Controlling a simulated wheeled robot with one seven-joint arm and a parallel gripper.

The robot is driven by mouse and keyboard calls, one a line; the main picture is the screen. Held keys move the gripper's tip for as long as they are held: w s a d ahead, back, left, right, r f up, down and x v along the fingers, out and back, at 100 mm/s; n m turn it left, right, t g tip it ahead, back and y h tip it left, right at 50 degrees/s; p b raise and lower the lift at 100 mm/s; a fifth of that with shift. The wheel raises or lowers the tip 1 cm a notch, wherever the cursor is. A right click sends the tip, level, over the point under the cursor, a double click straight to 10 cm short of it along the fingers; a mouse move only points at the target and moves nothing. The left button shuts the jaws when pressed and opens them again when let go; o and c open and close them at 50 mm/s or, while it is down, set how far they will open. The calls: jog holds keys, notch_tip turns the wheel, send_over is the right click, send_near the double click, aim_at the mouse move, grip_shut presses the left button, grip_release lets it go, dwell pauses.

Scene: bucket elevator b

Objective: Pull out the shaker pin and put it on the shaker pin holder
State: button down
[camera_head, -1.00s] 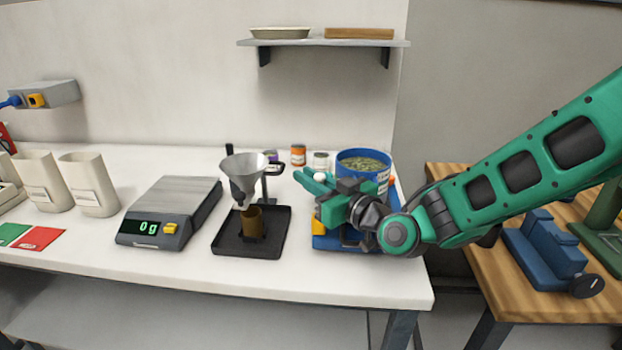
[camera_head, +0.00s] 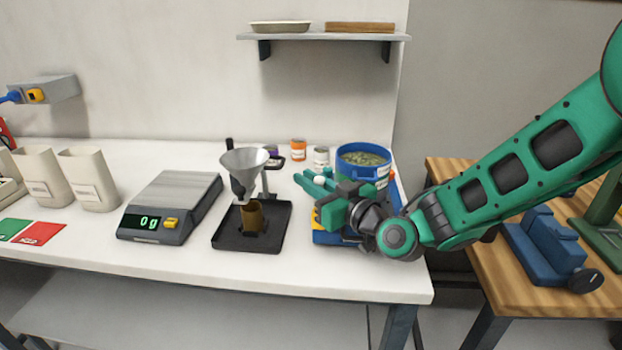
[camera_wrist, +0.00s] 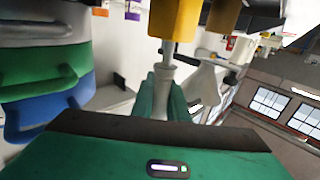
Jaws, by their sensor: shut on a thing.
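My gripper (camera_head: 311,180) is at the right end of the white bench, in front of the blue bucket. In the wrist view its green fingers (camera_wrist: 163,97) are closed around the pale knob of the shaker pin (camera_wrist: 164,76). The pin's thin metal shaft (camera_wrist: 167,50) runs from the knob to a yellow block (camera_wrist: 175,20). I cannot tell how deep the shaft sits in the block. In the head view the pin's white knob (camera_head: 320,181) shows between the fingers. The base below is mostly hidden by my gripper. I cannot identify the pin holder.
The blue bucket (camera_head: 348,168) of pellets stands close behind my gripper. An orange jar (camera_head: 298,150) and a white jar (camera_head: 321,157) are to its left. A funnel stand on a black tray (camera_head: 272,238) and a scale (camera_head: 172,206) stand further left. A wooden table (camera_head: 480,240) is at right.

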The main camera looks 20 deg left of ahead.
jog(key=shift+f, duration=1.15)
jog(key=c, duration=1.7)
grip_release()
jog(key=shift+o, duration=0.2)
jog(key=v, duration=1)
jog(key=shift+s+d, duration=0.2)
jog(key=shift+d, duration=0.1)
jog(key=shift+f, duration=0.15)
